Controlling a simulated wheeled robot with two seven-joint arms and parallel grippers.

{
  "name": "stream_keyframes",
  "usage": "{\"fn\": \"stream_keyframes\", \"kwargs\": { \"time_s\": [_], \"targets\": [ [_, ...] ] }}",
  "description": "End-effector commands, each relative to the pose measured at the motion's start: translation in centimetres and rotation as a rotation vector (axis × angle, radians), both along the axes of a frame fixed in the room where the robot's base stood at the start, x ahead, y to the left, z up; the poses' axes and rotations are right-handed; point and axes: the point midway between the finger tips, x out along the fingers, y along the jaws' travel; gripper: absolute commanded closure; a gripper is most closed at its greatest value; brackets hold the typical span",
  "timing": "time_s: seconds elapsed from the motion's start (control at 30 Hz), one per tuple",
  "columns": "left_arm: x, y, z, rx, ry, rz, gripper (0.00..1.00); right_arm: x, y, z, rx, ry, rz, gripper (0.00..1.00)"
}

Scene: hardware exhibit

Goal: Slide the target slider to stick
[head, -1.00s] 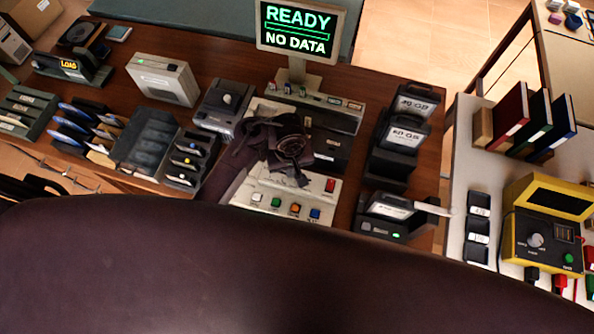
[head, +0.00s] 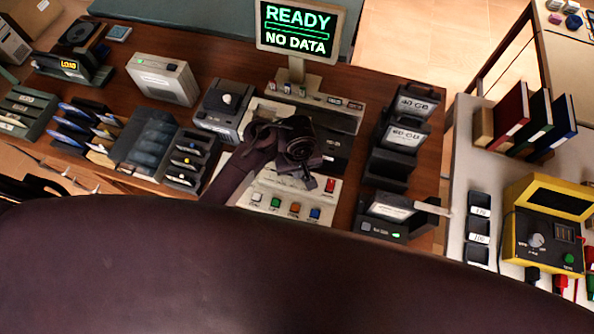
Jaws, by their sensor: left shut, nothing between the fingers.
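The pale control console (head: 268,183) stands at the centre of the desk, with a row of coloured buttons along its front edge and a red switch (head: 330,185) at its right. My left gripper (head: 308,181) is shut and empty over the console. It points down at the panel just left of the red switch. My gripper and forearm cover the middle of the panel. I cannot pick out the target slider or its labels. I cannot tell whether the fingers touch the panel. My right gripper is not in view.
A monitor (head: 298,30) behind the console reads "READY" and "NO DATA". A grey device with a round knob (head: 225,108) stands left. Dark cartridge slots (head: 388,168) and a device with a green light (head: 385,228) stand right. A yellow box (head: 555,195) is on the side table.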

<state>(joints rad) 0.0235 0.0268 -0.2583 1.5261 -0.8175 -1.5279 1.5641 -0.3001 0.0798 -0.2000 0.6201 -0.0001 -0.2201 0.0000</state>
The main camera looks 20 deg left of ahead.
Motion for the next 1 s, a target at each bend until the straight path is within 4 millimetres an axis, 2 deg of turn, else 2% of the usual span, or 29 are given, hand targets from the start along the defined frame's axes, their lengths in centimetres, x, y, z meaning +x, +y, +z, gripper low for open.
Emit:
{"fn": "stream_keyframes", "kwargs": {
  "time_s": [0.27, 1.0],
  "targets": [
    [0.0, -0.61, -0.01, 0.0, 0.0, 0.0, 1.0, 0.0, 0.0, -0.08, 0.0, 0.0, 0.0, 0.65],
    [0.0, -0.01, 0.05, 0.001, 0.0, 0.0, 1.0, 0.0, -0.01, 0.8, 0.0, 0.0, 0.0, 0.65]
  ]
}}
